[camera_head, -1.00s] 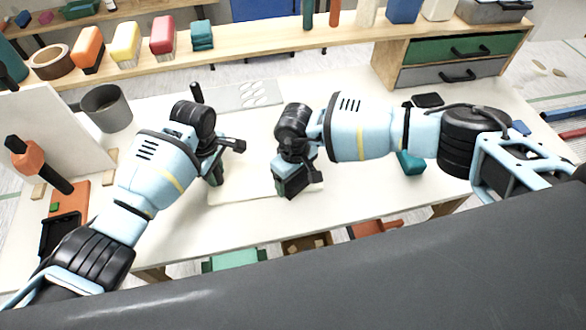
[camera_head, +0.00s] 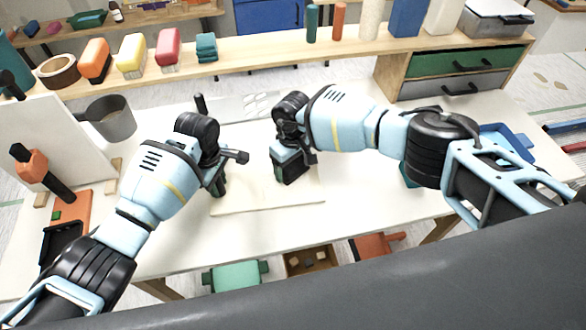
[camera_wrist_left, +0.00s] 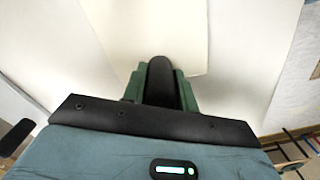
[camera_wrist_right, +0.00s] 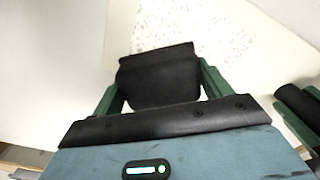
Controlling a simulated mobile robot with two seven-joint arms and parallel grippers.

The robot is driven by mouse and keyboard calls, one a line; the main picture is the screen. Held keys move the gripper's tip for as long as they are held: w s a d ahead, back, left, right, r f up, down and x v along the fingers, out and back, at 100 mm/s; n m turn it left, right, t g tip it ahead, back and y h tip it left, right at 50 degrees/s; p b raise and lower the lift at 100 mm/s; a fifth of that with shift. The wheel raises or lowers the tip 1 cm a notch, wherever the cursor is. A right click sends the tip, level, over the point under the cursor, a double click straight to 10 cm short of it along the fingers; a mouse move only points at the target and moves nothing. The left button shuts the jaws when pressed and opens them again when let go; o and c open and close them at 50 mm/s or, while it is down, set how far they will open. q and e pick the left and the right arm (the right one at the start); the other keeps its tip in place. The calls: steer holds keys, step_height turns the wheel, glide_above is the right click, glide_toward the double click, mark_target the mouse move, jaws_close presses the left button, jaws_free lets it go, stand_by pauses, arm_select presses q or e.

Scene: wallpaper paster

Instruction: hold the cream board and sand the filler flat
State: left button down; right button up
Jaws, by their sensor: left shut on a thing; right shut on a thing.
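The cream board (camera_head: 265,197) lies flat on the pale table; it also shows in the left wrist view (camera_wrist_left: 150,25) and right wrist view (camera_wrist_right: 205,30). Pale speckles mark its surface in the right wrist view; I cannot tell filler from dust. Whether the block touches the board is hidden.
A grey mug (camera_head: 112,118) and a white upright panel (camera_head: 45,135) stand at the left. A raised shelf (camera_head: 260,62) with sponges and bottles runs along the back. A drawer unit (camera_head: 460,70) and a blue tray (camera_head: 505,142) are at the right. The table's front edge is close.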

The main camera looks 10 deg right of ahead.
mark_target(297, 196)
arm_select(q)
steer(key=shift+s+f, duration=0.1)
steer(key=shift+f, duration=0.15)
arm_select(e)
steer(key=shift+s+f, duration=0.25)
steer(key=shift+s, duration=1.05)
steer(key=s, duration=0.5)
steer(key=shift+s+a+r, duration=0.15)
steer(key=shift+a+r, duration=0.1)
steer(key=shift+r, duration=0.1)
step_height(297, 196, up, 8)
steer(key=shift+f, duration=0.1)
steer(key=o, duration=0.6)
steer(key=c, duration=0.5)
arm_select(q)
steer(key=c, duration=1)
jaws_free()
steer(key=shift+r, duration=0.1)
arm_select(e)
steer(key=shift+c, duration=0.2)
